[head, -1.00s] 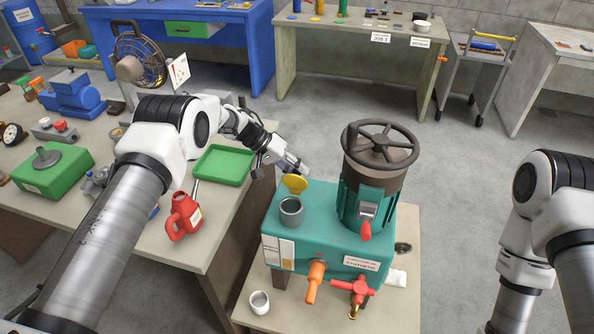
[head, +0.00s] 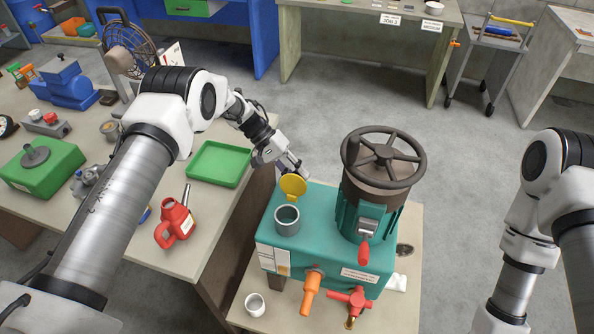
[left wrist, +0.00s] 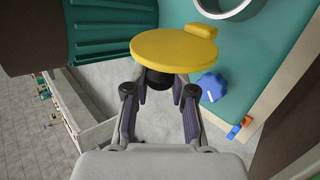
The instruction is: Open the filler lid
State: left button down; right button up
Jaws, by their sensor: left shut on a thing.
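The yellow filler lid (head: 293,186) stands raised and tilted back behind the grey filler neck (head: 287,221), whose mouth is uncovered. The neck sits on the teal tank (head: 325,250). My left gripper (head: 298,170) is at the back of the lid, shut on it. In the left wrist view the yellow lid (left wrist: 175,50) is in front of my fingers (left wrist: 160,100), with a dark part under it between the fingertips. The rim of the neck (left wrist: 228,8) shows at the top. My right gripper is not in view; only my right arm shows.
A motor with a dark handwheel (head: 384,157) stands on the tank, right of the lid. A red oil can (head: 176,222) and a green tray (head: 220,163) are on the left bench. A white cup (head: 255,305) stands in front of the tank.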

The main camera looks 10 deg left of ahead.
pick_arm(q)
jog(key=c, duration=1)
grip_release()
jog(key=shift+f, duration=0.1)
jog(key=shift+o, duration=0.2)
jog(key=shift+w, duration=0.1)
jog(key=v, duration=1.2)
